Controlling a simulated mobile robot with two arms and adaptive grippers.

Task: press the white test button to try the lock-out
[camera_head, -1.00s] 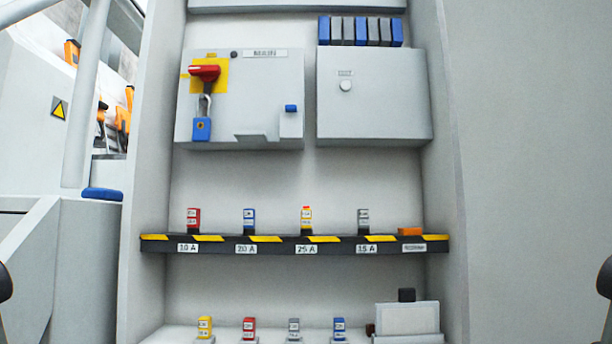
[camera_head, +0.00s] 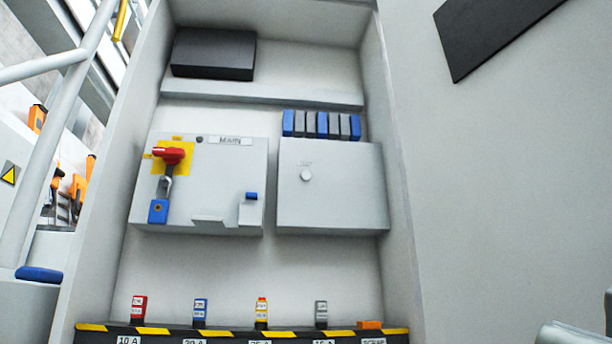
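The white test button (camera_head: 306,176) is a small round knob on the front of the closed grey box (camera_head: 335,205), under a small label. To its left is the grey main switch box (camera_head: 215,180), with a red rotary handle (camera_head: 168,155) on a yellow plate. A blue padlock (camera_head: 158,211) hangs from a shackle below the handle. A small blue piece (camera_head: 251,196) sits at that box's lower right. No gripper shows in the head view. A grey part at the lower right corner seems to be my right arm; its gripper cannot be made out.
Several blue and grey blocks (camera_head: 322,125) stand on the test box. A dark box (camera_head: 213,54) sits on the shelf above. Below, a striped ledge (camera_head: 230,332) carries small coloured fuses and an orange piece (camera_head: 369,324). Cabinet side walls flank the boxes; the space before the button is clear.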

